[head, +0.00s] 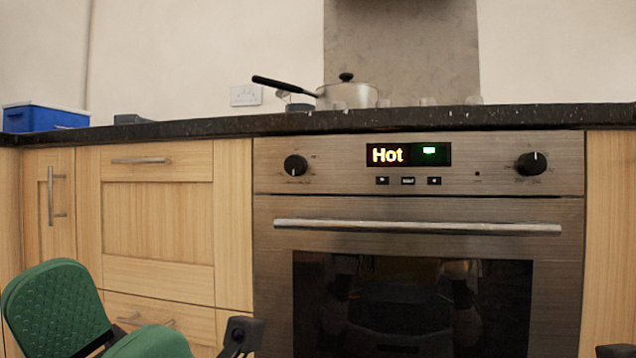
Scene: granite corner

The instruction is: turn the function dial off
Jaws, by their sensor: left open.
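The oven's front panel (330,180) carries two black round dials, and its labels are too small to read. The left dial (296,165) has a light mark that seems to sit low on its face. The right dial (531,164) has a light mark pointing up. I cannot tell from the markings which is the function dial. A display (408,154) between them reads "Hot". My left gripper (241,336) is black and open at the bottom edge, below and left of the left dial, touching nothing visible. Only a black edge of my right gripper (615,351) shows at bottom right.
A long oven handle (415,227) runs below the dials. A green padded chair (60,310) stands at lower left. A pan (347,95) sits on the dark counter (200,126), and a blue box (45,117) at far left. Space before the panel is clear.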

